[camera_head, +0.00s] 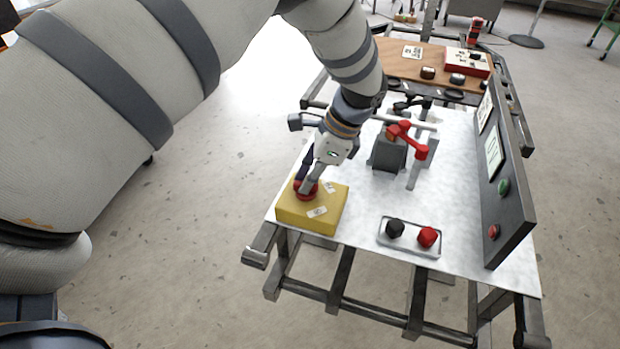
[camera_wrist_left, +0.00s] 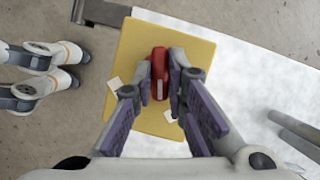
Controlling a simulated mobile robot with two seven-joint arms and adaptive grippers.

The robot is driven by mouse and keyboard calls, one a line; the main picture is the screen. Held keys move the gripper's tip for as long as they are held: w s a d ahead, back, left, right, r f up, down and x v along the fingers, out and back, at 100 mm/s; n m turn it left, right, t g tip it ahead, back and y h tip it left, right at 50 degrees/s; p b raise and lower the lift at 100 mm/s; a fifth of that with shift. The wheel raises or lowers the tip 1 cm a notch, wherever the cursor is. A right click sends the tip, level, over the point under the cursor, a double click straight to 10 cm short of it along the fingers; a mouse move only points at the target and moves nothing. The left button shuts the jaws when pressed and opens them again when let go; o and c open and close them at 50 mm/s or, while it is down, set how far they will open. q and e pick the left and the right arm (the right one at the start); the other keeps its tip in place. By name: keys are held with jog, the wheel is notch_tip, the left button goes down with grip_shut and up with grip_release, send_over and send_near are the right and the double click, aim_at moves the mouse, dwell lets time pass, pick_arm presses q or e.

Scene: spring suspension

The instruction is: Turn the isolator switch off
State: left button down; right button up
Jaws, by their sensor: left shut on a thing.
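The isolator switch is a yellow box (camera_head: 299,212) with a red knob (camera_head: 310,186) on top, at the near left corner of the white tabletop. My left gripper (camera_head: 306,184) points down and is shut on the red knob. In the left wrist view the red knob (camera_wrist_left: 159,62) shows between the fingertips (camera_wrist_left: 160,85), above the yellow box (camera_wrist_left: 130,60). The fingers hide part of the knob. My right gripper is not in view.
A tray (camera_head: 410,249) with a black and a red knob lies to the right on the white tabletop (camera_head: 450,200). A grey block with a red lever (camera_head: 408,137) stands behind. A dark upright panel (camera_head: 507,215) with green and red buttons lines the right edge.

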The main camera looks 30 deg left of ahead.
pick_arm(q)
jog(key=n+g, duration=0.1)
jog(key=n, duration=0.1)
jog(key=n+h+b, duration=0.1)
jog(key=n, duration=0.2)
jog(key=shift+w+f+n+g+h, duration=0.1)
jog(key=shift+n+g+h, duration=0.2)
jog(key=shift+g, duration=0.1)
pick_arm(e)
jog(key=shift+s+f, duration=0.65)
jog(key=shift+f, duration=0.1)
pick_arm(q)
jog(key=c, duration=1.6)
grip_release()
jog(key=shift+a, duration=0.1)
jog(key=v, duration=1.2)
